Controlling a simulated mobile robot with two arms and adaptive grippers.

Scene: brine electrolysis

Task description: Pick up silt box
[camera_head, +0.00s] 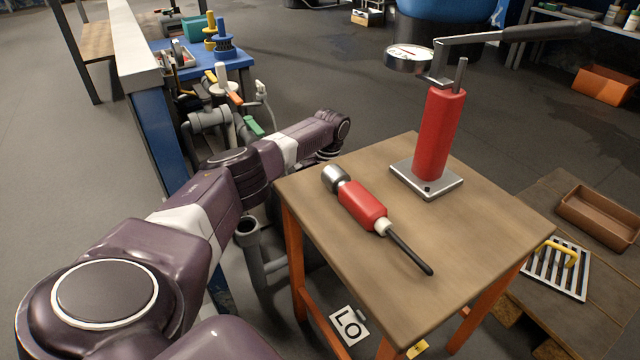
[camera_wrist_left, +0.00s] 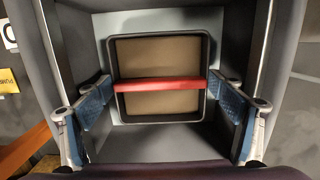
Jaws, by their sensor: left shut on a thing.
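The silt box (camera_wrist_left: 160,52) appears in the left wrist view as a shallow dark-rimmed box with a brown inside and a red bar handle (camera_wrist_left: 160,85) across it. My left gripper (camera_wrist_left: 163,85) has its blue-padded fingers on either side of the box, with the tips at the ends of the red bar. It is shut on the box. The box sits inside a grey-walled recess (camera_wrist_left: 165,20). In the head view my left arm reaches beyond the wooden table, and its gripper and the box are hidden. My right gripper is not in view.
A wooden-topped table (camera_head: 490,250) with orange legs stands beside my left arm. It holds a red hand pump (camera_head: 438,130) with a gauge and a red-handled tool (camera_head: 362,205). A blue bench (camera_head: 205,62) stands at the back left. A brown tray (camera_head: 600,215) lies low at right.

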